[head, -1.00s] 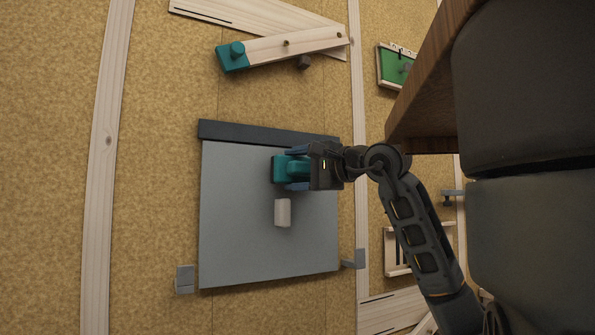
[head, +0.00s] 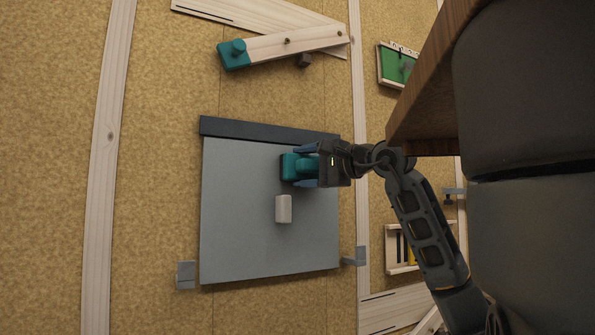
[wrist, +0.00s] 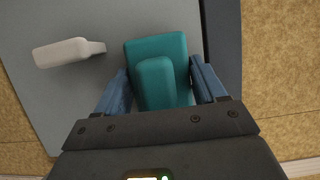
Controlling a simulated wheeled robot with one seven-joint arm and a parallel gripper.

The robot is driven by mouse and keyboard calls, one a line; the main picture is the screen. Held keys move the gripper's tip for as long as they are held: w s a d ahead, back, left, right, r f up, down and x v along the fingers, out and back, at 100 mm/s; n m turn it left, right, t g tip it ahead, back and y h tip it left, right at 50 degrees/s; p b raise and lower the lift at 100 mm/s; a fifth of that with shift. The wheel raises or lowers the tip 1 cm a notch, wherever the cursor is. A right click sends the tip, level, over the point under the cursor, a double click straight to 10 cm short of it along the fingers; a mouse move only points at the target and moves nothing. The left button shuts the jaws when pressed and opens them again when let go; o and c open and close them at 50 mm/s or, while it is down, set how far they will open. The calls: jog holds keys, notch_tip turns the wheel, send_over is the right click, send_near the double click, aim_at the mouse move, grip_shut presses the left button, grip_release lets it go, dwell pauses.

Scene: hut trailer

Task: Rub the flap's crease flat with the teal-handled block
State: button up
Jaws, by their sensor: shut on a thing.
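A flat grey panel (head: 240,220) shows in the head view, with a dark strip (head: 262,130) along its upper edge. I cannot tell which of the two is the flap, and no crease line stands out. My gripper (head: 306,167) is shut on the teal-handled block (head: 289,167), over the upper right part of the panel, a little below the dark strip. In the wrist view the block (wrist: 155,48) sits between the blue fingers, with the dark strip (wrist: 222,45) just to its right. Whether the block touches the panel cannot be told.
A pale handle-like piece (head: 283,209) sits on the panel just below the block. Grey brackets (head: 186,275) stand by the panel's lower corners. A wooden bar with a teal end (head: 232,55) is above. A brown wooden edge (head: 425,90) is at right, near my arm.

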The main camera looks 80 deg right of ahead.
aim_at(309, 162)
jog(key=s+d+b, duration=0.2)
jog(key=s+d, duration=0.4)
jog(key=s, duration=0.1)
jog(key=shift+s+b, duration=0.2)
jog(key=shift+b, duration=0.15)
dwell(0.7)
jog(key=shift+d, duration=0.1)
jog(key=shift+w+a+b, duration=0.75)
jog(key=shift+w+a, duration=0.55)
jog(key=shift+w, duration=0.25)
jog(key=shift+w+a+b, duration=0.7)
jog(key=shift+w+a, duration=0.6)
jog(key=shift+w, duration=0.2)
jog(key=shift+w+a+b, duration=0.35)
jog(key=shift+w+a, duration=0.25)
jog(key=shift+w, duration=0.25)
jog(key=shift+w+a+b, duration=0.3)
jog(key=shift+w+a, duration=0.25)
jog(key=shift+w, duration=0.3)
jog(key=shift+s+a, duration=0.1)
jog(key=shift+s+a+b, duration=0.4)
jog(key=shift+s+a, duration=0.5)
jog(key=shift+a, duration=0.25)
jog(key=shift+s+a+b, duration=0.4)
jog(key=shift+s+a, duration=0.5)
jog(key=shift+a, duration=0.2)
